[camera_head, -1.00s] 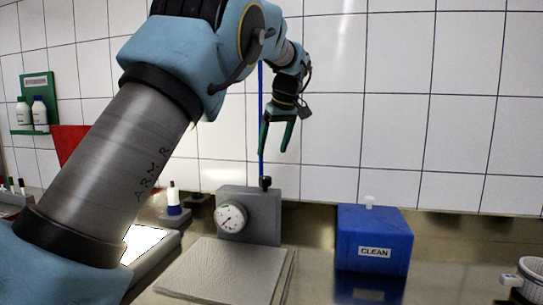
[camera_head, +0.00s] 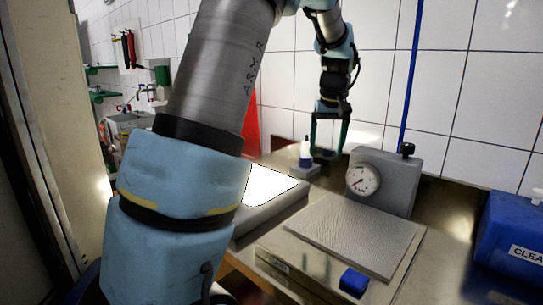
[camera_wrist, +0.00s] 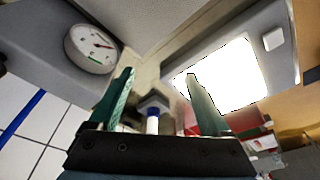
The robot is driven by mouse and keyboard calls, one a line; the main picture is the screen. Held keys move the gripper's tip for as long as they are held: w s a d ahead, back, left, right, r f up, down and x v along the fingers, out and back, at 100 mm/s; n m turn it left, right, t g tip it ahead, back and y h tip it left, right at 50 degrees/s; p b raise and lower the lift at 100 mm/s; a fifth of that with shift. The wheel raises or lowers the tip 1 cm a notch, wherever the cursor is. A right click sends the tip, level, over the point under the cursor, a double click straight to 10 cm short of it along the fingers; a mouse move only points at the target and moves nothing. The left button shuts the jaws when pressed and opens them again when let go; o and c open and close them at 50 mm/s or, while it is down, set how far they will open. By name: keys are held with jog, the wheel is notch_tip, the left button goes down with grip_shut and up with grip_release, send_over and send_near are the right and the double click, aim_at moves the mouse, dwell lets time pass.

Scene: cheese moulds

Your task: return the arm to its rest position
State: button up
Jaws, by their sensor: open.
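My gripper (camera_head: 328,148) is open and empty, its two green fingers pointing down above the back of the bench. In the head view it hangs between the white bottle with a blue base and the grey gauge block, above the bench top. My arm runs from the lower left up and over to it. In the wrist view the gripper's fingers (camera_wrist: 158,88) are spread apart with nothing gripped. The small blue-and-white bottle (camera_wrist: 152,118) shows between and beyond them.
A grey block with a dial gauge (camera_head: 363,180) stands behind a textured grey plate (camera_head: 350,232). A small blue block (camera_head: 354,281) lies at the front. A blue box (camera_head: 508,240) stands at right. A bright white panel (camera_head: 268,186) lies at left. A blue vertical pole (camera_head: 411,75) rises behind.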

jog(key=s+a+f, duration=0.6)
jog(key=s+a, duration=0.3)
jog(key=a, duration=0.2)
jog(key=s+a+f+m+g, duration=0.1)
jog(key=s+a+f, duration=0.5)
jog(key=s+a, duration=0.3)
jog(key=shift+s+a, duration=0.3)
jog(key=shift+a, duration=0.75)
